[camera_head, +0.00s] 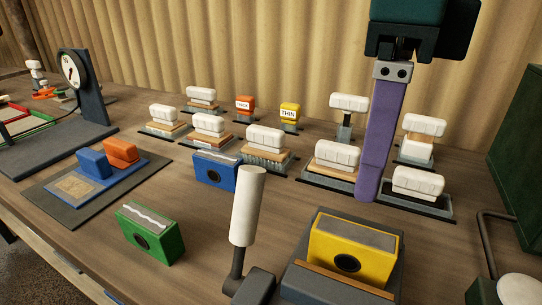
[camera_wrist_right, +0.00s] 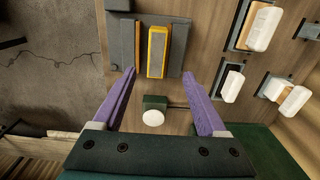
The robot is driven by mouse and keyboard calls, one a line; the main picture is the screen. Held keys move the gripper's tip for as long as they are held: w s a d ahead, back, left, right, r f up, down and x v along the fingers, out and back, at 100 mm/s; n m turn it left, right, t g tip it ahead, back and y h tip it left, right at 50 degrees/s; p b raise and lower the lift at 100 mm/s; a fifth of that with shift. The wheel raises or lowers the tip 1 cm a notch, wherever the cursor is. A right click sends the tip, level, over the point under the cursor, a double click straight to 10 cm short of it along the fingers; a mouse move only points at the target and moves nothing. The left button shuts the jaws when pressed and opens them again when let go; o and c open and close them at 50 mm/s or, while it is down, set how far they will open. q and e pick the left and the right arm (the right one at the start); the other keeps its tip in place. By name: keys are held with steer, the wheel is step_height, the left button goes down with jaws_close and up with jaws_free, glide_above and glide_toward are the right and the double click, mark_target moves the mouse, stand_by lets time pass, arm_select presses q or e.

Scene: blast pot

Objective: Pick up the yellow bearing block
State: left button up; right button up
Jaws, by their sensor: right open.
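The yellow bearing block (camera_head: 345,250), with a grey top and a dark round hole in its front, sits in a dark grey holder (camera_head: 300,283) with a wooden front strip, at the lower right of the head view. In the right wrist view the yellow block (camera_wrist_right: 157,52) shows at upper middle. My right gripper (camera_head: 368,190) hangs down behind the block in the head view, with one purple finger visible. In the wrist view both purple fingers of the right gripper (camera_wrist_right: 158,73) are spread apart, with nothing between the tips. My left gripper does not show.
A white-handled lever (camera_head: 247,205) stands left of the holder. A green block (camera_head: 150,235) and a blue block (camera_head: 214,172) lie further left. Several white-topped brushes (camera_head: 265,138) stand behind. A bent rod with a white knob (camera_head: 518,289) is at lower right.

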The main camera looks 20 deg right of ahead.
mark_target(356, 232)
step_height(356, 232, down, 4)
steer(key=shift+a+r, duration=0.15)
steer(key=shift+r, duration=0.05)
steer(key=f, duration=0.4)
steer(key=shift+s+f, duration=0.2)
steer(key=shift+s, duration=0.05)
steer(key=shift+f, duration=0.6)
jaws_close()
steer(key=shift+r, duration=0.1)
